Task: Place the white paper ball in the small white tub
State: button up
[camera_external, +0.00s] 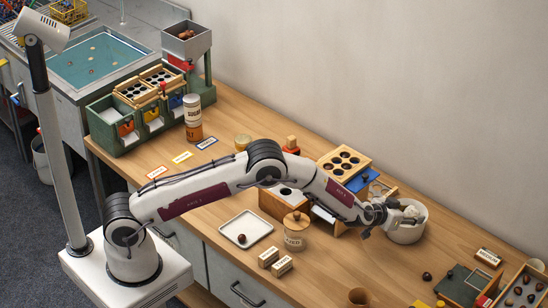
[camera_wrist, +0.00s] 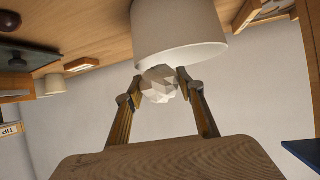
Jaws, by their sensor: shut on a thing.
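The white paper ball (camera_wrist: 159,85) is a crumpled, faceted ball between my gripper's two fingertips in the wrist view. My gripper (camera_wrist: 158,84) is shut on it. The small white tub (camera_wrist: 180,32) appears right beyond the ball in the wrist view, its rim close to the ball. In the external view the tub (camera_external: 408,234) stands on the bench at the right, and my gripper (camera_external: 386,211) is at its left side near rim height. The ball (camera_external: 411,212) shows pale against the tub's opening. I cannot tell whether ball and tub touch.
A wooden rack with dark holes (camera_external: 345,160) stands behind my forearm. A lidded jar (camera_external: 296,230) and a white square dish (camera_external: 245,229) with a chestnut lie in front. A tray of chestnuts (camera_external: 522,290) is at the right edge. Bare bench lies in front of the tub.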

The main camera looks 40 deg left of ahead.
jog(key=shift+f, duration=0.35)
jog(key=o, duration=0.8)
jog(key=shift+r, duration=0.2)
jog(key=shift+r, duration=0.15)
jog(key=v, duration=1.2)
jog(key=shift+d, duration=0.1)
jog(key=shift+r, duration=0.1)
dwell(0.4)
